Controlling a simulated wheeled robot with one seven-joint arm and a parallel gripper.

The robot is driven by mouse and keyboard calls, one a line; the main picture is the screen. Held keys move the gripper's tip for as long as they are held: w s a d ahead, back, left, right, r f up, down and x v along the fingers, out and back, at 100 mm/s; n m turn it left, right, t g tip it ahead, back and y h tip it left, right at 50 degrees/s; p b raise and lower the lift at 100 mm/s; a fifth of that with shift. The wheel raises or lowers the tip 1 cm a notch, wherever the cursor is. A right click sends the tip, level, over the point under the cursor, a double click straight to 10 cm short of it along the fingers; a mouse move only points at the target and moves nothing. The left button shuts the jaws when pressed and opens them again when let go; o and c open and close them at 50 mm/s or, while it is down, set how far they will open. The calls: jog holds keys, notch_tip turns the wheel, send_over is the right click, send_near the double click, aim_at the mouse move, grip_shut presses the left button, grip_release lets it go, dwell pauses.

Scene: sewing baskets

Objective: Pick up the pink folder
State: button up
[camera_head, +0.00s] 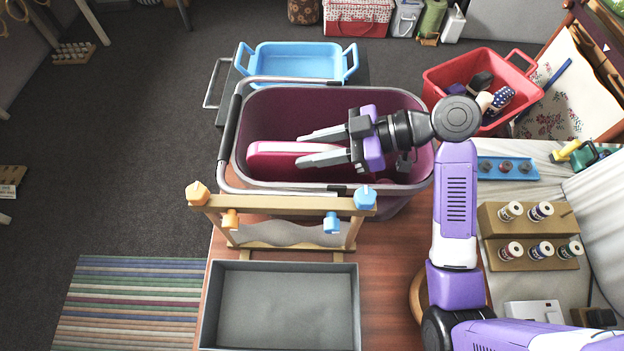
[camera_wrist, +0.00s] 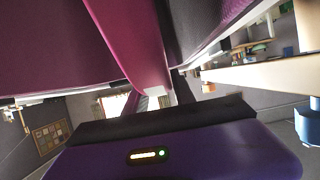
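The pink folder (camera_head: 272,149) stands inside a maroon basket (camera_head: 290,101), near its front wall. My gripper (camera_head: 297,150) reaches into the basket from the right, with its two grey fingers apart. The folder's top edge runs along between the fingers, and the front finger covers part of it. I cannot tell whether either finger touches it. In the wrist view the folder (camera_wrist: 133,40) is a pink strip close in front of my purple palm. The folder's lower part is hidden in the basket, and the fingers are not clear there.
A wooden frame with orange and blue knobs (camera_head: 284,204) stands just in front of the basket. A grey tray (camera_head: 208,310) lies nearer. A blue tray (camera_head: 300,47) is behind, and a red basket (camera_head: 440,95) is at the back right. Thread spools (camera_head: 511,250) stand at the right.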

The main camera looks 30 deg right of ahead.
grip_shut()
jog(key=shift+r, duration=0.1)
dwell(1.0)
